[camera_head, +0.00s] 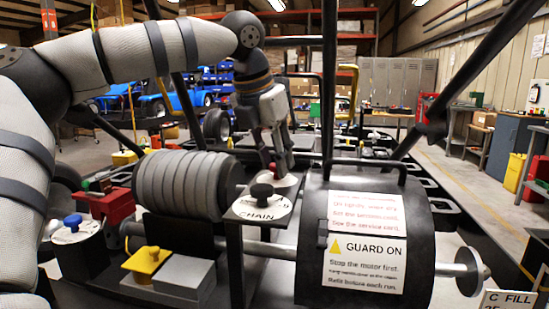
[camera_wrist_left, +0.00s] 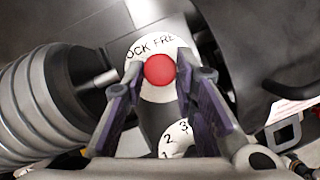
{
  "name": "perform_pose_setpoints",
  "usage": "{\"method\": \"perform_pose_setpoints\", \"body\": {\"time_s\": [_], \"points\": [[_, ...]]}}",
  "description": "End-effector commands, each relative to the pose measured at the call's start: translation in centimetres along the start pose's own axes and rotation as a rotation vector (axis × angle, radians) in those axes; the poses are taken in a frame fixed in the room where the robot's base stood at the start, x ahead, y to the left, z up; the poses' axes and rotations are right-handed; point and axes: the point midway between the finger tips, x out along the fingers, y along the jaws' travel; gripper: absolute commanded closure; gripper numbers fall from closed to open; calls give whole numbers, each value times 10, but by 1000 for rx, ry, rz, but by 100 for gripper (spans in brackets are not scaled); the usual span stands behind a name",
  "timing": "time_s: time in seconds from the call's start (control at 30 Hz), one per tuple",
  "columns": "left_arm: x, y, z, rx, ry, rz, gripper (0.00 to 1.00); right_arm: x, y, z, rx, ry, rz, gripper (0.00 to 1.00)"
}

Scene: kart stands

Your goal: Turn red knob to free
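The red knob (camera_wrist_left: 160,70) is a round red cap on a white dial plate (camera_wrist_left: 137,47) in the left wrist view. The visible lettering reads "OCK FRE", partly covered. No pointer mark shows on the knob. My left gripper (camera_wrist_left: 163,74) points down at it, with one finger on each side of the knob. The fingers stand apart; I cannot tell whether they touch it. In the head view my left gripper (camera_head: 279,168) is behind the CHAIN plate, and only a bit of the red knob (camera_head: 272,167) shows between its fingers. My right gripper is out of view.
A black knob (camera_head: 262,191) on the CHAIN plate stands close in front. A ribbed grey drum (camera_head: 182,184) is left of the gripper, and a black guard housing (camera_head: 318,240) is right. Blue (camera_head: 72,222) and yellow (camera_head: 148,259) knobs are at front left.

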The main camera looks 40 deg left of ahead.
Motion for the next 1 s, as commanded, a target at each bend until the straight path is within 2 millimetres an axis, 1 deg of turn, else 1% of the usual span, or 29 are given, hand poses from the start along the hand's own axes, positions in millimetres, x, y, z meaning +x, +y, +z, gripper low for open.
{"method": "perform_pose_setpoints", "body": {"time_s": [0.23, 0.47, 0.67, 1.0], "points": [[-1, 0, 0, 19, -1, -11, 100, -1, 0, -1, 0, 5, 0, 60], [-2, 1, 0, 125, -3, -56, 100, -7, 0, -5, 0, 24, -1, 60], [-1, 3, 0, 287, -2, -123, 100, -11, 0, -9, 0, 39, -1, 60], [2, 6, 2, 585, 0, -247, 100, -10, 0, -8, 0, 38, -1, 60]]}}
